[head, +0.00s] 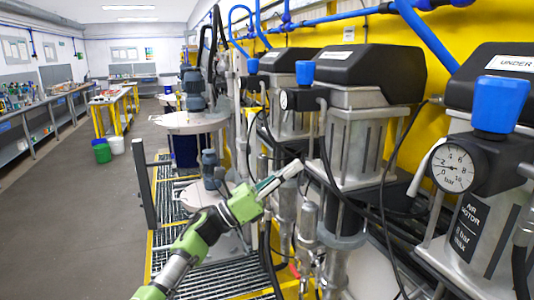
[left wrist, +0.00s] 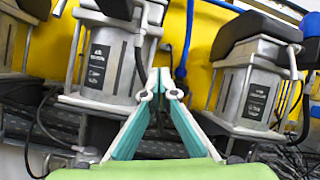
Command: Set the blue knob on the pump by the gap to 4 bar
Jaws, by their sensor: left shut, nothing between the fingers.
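In the head view, a large blue knob (head: 500,103) tops the nearest pump at right, above a round gauge (head: 452,167) whose needle points left, around or just below 2. Another blue knob (head: 305,73) sits on the middle pump, beside a small gauge (head: 288,99) too small to read. A third blue knob (head: 252,66) is farther back. I cannot tell for sure which pump is by the gap. My left gripper (head: 297,168) is shut and empty, low in front of the middle pump; its closed fingers show in the left wrist view (left wrist: 163,84). My right gripper is out of view.
The pumps stand along a yellow wall (head: 425,130), with black cables and hoses hanging between them. Metal grating (head: 215,268) lies below my left arm. Drum lids with agitators (head: 195,122) stand behind it. The grey floor (head: 80,220) at left is clear.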

